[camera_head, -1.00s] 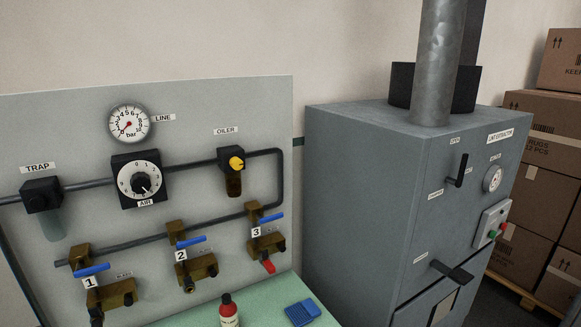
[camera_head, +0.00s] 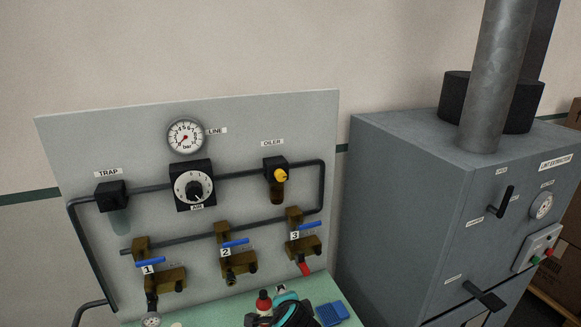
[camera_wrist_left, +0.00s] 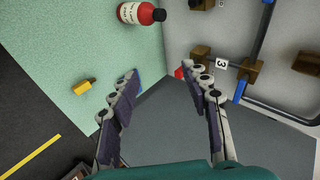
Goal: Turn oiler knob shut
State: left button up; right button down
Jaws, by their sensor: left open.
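The yellow oiler knob (camera_head: 281,175) sits on the front of the black oiler block (camera_head: 275,163) on the grey panel, under the OILER label. A brown bowl hangs below it. The knob's exact setting is too small to read. A teal and black part of my left arm shows at the bottom of the head view, below the panel and well apart from the knob. In the left wrist view, my left gripper (camera_wrist_left: 168,85) is open with nothing between its fingers. I cannot make out the oiler knob in that view. My right gripper is not in view.
A red bottle (camera_head: 264,303) and a blue item (camera_head: 331,313) are on the green bench, close to my left arm. Valves with blue levers (camera_head: 235,243) line the lower panel. A grey cabinet (camera_head: 408,190) stands at right. A small yellow object (camera_wrist_left: 84,86) lies on the bench.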

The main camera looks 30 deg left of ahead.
pick_arm(q)
jog(key=w+a+r+m+t+y+p, duration=0.1)
jog(key=w+a+r+m+y+p, duration=0.15)
jog(key=w+r+m+p, duration=0.35)
jog(key=w+a+r+m+t+y+p, duration=0.1)
jog(key=w+a+r+m+y+p, duration=0.15)
jog(key=r+p, duration=0.45)
jog(key=m+t+y+p, duration=0.2)
jog(key=m+y+p, duration=0.15)
jog(key=m, duration=0.25)
send_near(282, 178)
jog(key=shift+m+h, duration=0.25)
jog(key=p+x, duration=0.1)
jog(key=x, duration=0.3)
jog(key=p+x, duration=0.1)
jog(key=x, duration=0.3)
jog(key=shift+w+a+r, duration=0.2)
jog(key=shift+a, duration=0.1)
grip_shut()
